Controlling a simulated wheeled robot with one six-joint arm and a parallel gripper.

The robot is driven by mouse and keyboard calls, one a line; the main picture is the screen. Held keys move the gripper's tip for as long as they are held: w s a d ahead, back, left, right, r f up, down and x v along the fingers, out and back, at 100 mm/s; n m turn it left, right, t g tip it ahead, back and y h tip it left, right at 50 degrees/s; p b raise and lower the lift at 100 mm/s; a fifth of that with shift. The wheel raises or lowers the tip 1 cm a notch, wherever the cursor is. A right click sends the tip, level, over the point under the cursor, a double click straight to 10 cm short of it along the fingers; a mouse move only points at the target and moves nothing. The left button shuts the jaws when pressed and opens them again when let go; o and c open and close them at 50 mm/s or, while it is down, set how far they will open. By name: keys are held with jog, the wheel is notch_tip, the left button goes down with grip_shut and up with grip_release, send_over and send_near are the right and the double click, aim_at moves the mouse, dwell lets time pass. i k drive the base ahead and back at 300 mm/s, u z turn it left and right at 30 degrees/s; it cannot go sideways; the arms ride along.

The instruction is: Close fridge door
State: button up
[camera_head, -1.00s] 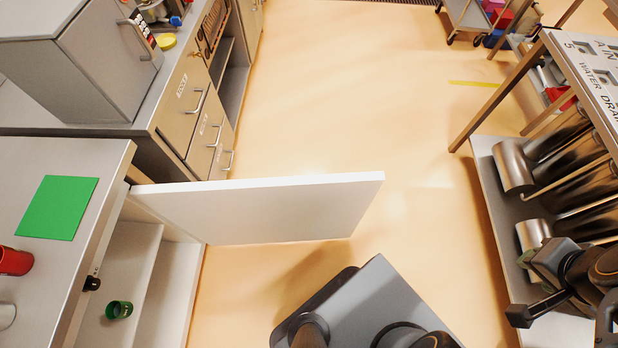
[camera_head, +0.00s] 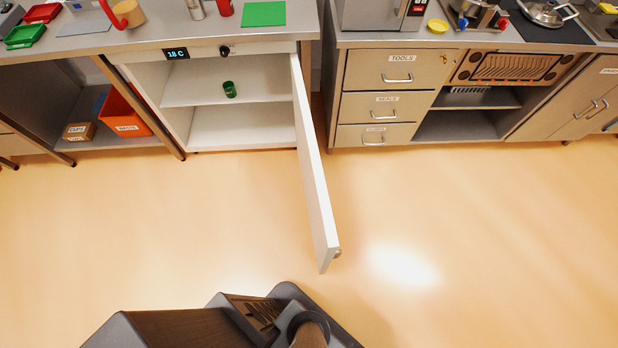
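The white fridge door (camera_head: 315,180) stands wide open, swung out into the room from the right side of the fridge. A small handle (camera_head: 337,254) shows at its free end. The fridge (camera_head: 180,110) sits under the counter, with white shelves, a dial and a display reading 18 C. A green cup (camera_head: 229,89) stands on its upper shelf, inside. My gripper is out of view; only part of my own body shows at the bottom, apart from the door.
Right of the fridge stands a drawer cabinet (camera_head: 390,85). On the left, an orange bin (camera_head: 125,112) and a cardboard box (camera_head: 79,131) sit on a low shelf. The counter (camera_head: 190,37) above holds a green mat (camera_head: 264,13). The floor (camera_head: 480,240) is clear around the door.

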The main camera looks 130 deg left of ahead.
aim_at(323, 227)
jog(key=u, duration=1.55)
jog(key=i, duration=1.75)
jog(key=z, duration=5.95)
jog(key=i, duration=0.2)
jog(key=z, duration=0.8)
